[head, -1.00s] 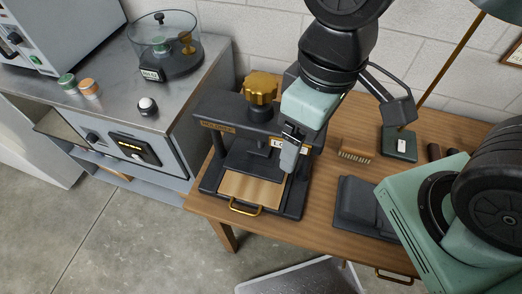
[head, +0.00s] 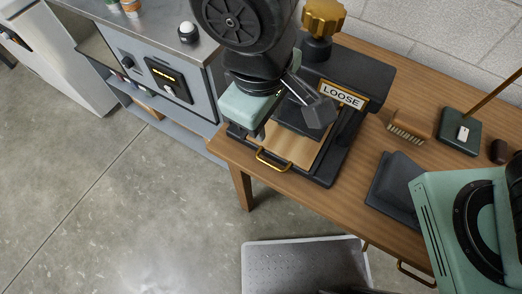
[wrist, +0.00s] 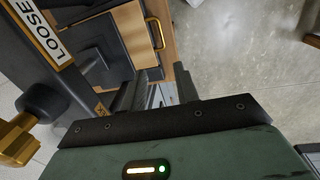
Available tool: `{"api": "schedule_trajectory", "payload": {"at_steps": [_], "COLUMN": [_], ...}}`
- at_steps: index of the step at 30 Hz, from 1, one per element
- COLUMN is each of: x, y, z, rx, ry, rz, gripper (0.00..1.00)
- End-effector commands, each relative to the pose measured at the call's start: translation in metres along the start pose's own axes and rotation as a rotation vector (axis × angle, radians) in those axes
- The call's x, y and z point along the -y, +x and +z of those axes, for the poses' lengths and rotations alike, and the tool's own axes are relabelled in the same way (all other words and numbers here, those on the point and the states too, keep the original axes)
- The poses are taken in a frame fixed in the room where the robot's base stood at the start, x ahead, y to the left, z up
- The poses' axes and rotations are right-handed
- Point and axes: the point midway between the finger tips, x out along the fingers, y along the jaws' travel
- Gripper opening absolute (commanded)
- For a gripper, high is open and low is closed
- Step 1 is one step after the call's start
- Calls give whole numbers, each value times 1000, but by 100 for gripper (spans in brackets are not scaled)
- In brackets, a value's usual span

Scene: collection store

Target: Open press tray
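The black press (head: 345,72) stands on the wooden table with a gold knob (head: 323,17) on top and a sign reading LOOSE (head: 342,95). Its press tray (head: 297,148), with a tan plate-like surface, sits in the press base. The brass tray handle (head: 272,162) is at the front edge; it also shows in the wrist view (wrist: 155,32). My gripper (head: 257,131) is above the tray's left front, a little behind the handle and apart from it. In the wrist view my gripper (wrist: 160,82) has its two dark fingers spread with nothing between them. My arm hides part of the press.
A grey cabinet (head: 140,62) with a lit display stands left of the table. A brush (head: 409,125), a dark block (head: 396,180) and a lamp base (head: 460,132) are on the table's right. A grey perforated platform (head: 300,262) lies on the floor in front. Floor at left front is clear.

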Motion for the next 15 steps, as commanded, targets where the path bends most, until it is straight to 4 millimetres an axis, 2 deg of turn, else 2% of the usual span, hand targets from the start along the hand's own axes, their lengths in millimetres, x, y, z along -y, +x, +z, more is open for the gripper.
{"api": "schedule_trajectory", "payload": {"at_steps": [1,5,11,15], "x": [8,15,16,14], "y": [11,19,29,50], "z": [-6,-15,-18,-18], "rx": [-3,-12,-13,-12], "ry": [-24,-48,-55,-54], "rz": [21,55,68,68], "gripper": [31,31,31,31]}}
